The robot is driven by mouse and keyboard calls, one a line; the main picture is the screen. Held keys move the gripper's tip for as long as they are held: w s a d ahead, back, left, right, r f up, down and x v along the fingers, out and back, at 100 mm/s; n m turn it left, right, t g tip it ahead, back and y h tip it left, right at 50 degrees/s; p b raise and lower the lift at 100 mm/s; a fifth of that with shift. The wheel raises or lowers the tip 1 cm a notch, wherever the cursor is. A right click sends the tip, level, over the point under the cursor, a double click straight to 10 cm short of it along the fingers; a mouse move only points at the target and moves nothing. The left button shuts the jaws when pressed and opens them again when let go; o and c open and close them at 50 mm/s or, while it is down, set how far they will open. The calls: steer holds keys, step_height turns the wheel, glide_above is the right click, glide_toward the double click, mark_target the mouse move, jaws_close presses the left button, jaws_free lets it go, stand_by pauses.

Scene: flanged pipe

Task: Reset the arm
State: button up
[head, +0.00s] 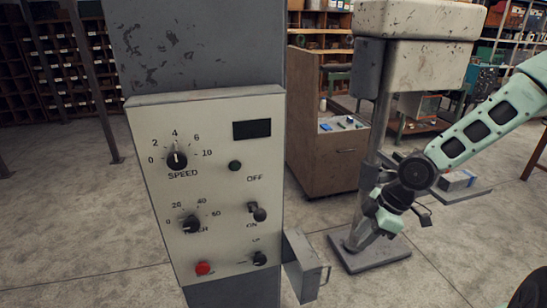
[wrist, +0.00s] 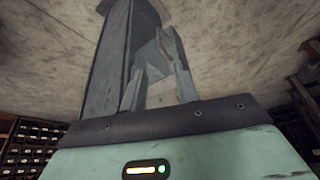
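My arm reaches in from the right in the head view, mint green with dark joints. My gripper (head: 358,240) points down and left, low in front of the drill press column. In the wrist view my gripper (wrist: 158,88) has its two grey fingers apart, with pale floor visible between them. I see nothing held there. A grey post with a small bracket-like part (wrist: 152,50) shows beyond the fingers, and I cannot tell the distance to it.
A control panel (head: 215,225) with dials, switches and a red button stands at front left. A grey open box (head: 304,268) sits at its right side. A drill press base (head: 375,257) is near my gripper. A brown cabinet (head: 325,170) stands behind. Concrete floor is bare at left.

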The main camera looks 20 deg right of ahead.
steer(key=s+a+f+m+g+h+b, duration=0.1)
steer(key=s+a+m+h+b, duration=0.2)
steer(key=s+a+b, duration=1.3)
steer(key=s+a+m, duration=0.2)
steer(key=a, duration=0.2)
steer(key=shift+s+a+f+g, duration=0.25)
steer(key=shift+s+a+g, duration=0.1)
steer(key=shift+g, duration=0.05)
